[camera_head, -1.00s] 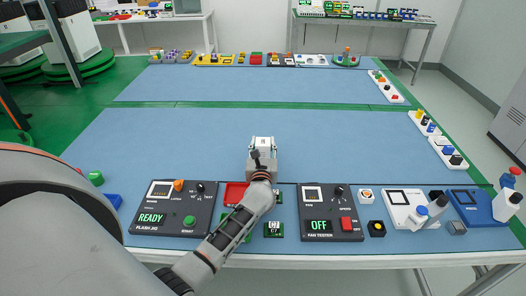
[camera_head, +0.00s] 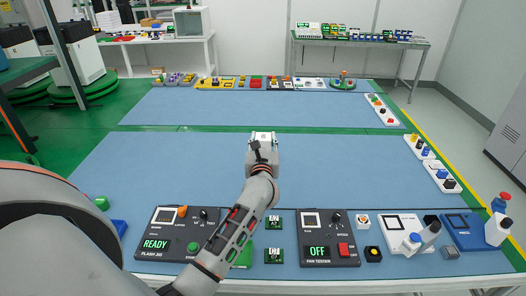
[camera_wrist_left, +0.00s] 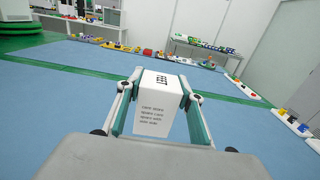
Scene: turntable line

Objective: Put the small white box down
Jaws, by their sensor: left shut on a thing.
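My left gripper (camera_head: 262,145) is over the middle of the blue table mat (camera_head: 190,172) and is shut on a small white box (camera_head: 264,135). In the left wrist view the white box (camera_wrist_left: 158,103) sits between the two fingers of the gripper (camera_wrist_left: 160,105), with black printing on its faces. I cannot tell how high the box is above the mat, and its underside is hidden. My right gripper is not in view.
A flash jig (camera_head: 172,232) reading READY and a fan tester (camera_head: 328,238) reading OFF stand along the near edge, with small green boards (camera_head: 274,256) between them. Several small parts line the right and far edges. The mat around the gripper is clear.

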